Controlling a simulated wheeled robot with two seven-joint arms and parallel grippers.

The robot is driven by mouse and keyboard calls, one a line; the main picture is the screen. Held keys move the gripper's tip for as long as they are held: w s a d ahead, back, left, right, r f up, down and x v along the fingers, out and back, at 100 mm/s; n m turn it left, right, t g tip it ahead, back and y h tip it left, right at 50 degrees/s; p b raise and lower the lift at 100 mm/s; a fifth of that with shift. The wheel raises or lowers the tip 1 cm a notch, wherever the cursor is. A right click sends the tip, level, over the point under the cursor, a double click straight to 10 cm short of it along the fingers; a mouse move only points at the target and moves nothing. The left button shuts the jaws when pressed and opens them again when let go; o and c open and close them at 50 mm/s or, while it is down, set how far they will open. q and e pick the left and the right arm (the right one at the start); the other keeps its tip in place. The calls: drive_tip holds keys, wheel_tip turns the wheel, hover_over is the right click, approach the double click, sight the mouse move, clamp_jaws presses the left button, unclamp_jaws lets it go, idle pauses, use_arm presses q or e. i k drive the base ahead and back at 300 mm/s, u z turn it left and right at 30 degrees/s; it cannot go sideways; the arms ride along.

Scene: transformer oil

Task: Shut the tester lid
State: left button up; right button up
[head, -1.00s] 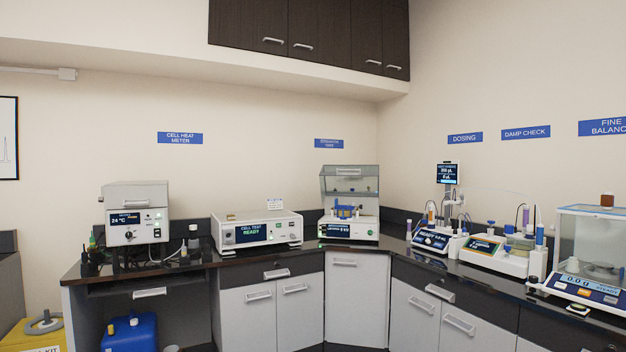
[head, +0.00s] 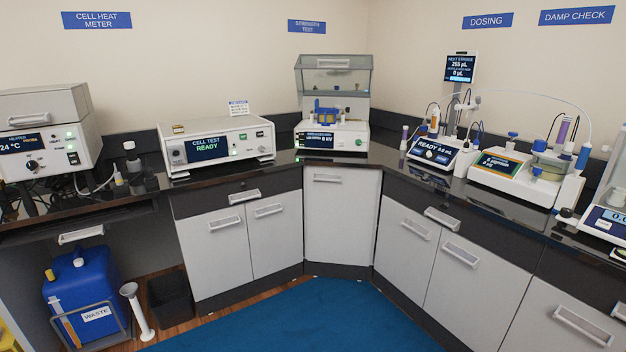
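The strength tester (head: 333,136) stands on the dark counter in the corner, below the "STRENGTH TEST" sign, in the head view. Its clear lid (head: 335,78) with a grey frame and a handle is raised upright at the back. A blue cell (head: 326,112) sits in the open chamber behind the front panel, which has a lit display reading 0 kV. Neither of my grippers shows in the head view.
A cell test unit (head: 217,146) and a cell heater (head: 45,140) stand to the left. Dosing (head: 437,153) and damp check (head: 510,178) instruments stand to the right. A blue waste can (head: 85,295) and black bin (head: 170,300) are below left. The blue floor mat (head: 290,320) is clear.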

sight(299, 68)
drive_tip(key=i, duration=4.15)
drive_tip(key=z, duration=0.5)
